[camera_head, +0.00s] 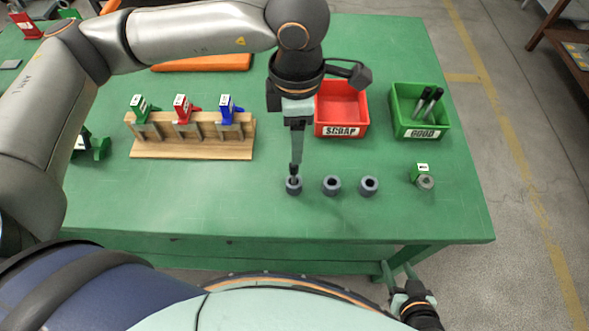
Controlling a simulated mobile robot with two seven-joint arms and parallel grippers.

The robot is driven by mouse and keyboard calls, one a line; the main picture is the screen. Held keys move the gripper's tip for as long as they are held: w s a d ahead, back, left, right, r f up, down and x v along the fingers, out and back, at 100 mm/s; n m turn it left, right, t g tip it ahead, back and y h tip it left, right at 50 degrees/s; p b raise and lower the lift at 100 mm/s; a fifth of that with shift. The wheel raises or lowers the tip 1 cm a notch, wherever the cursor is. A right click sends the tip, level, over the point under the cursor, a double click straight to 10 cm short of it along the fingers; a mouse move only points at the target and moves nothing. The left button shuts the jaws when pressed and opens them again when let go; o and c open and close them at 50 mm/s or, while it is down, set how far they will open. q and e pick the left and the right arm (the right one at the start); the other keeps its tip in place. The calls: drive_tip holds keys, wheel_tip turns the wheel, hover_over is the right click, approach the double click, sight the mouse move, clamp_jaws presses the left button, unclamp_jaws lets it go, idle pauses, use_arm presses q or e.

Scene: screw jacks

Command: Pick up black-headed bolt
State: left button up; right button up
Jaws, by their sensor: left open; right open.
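My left gripper (294,170) points straight down over the leftmost of three grey round collars (293,187) on the green table. It is open, seen nearly edge-on, with its dark tips just above or at the collar. Any bolt between the tips or in that collar is too small and covered to make out. Two dark bolt-like rods (431,101) stand tilted in the green GOOD bin (421,133). My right gripper (400,273) is open and empty, low beyond the table's front edge.
Two more grey collars, the middle one (331,185) and the right one (369,185), stand in a row. A red SCRAP bin (341,130) stands behind. A wooden rack (190,153) with green, red and blue jacks is left.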

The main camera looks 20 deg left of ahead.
sight(293, 169)
use_arm(q)
wheel_tip(293, 169, down, 4)
drive_tip(key=shift+r, duration=0.2)
drive_tip(key=shift+a+f+p, duration=0.2)
drive_tip(key=shift+f+p, duration=0.45)
drive_tip(key=shift+f, duration=2.05)
drive_tip(key=shift+c, duration=0.2)
clamp_jaws()
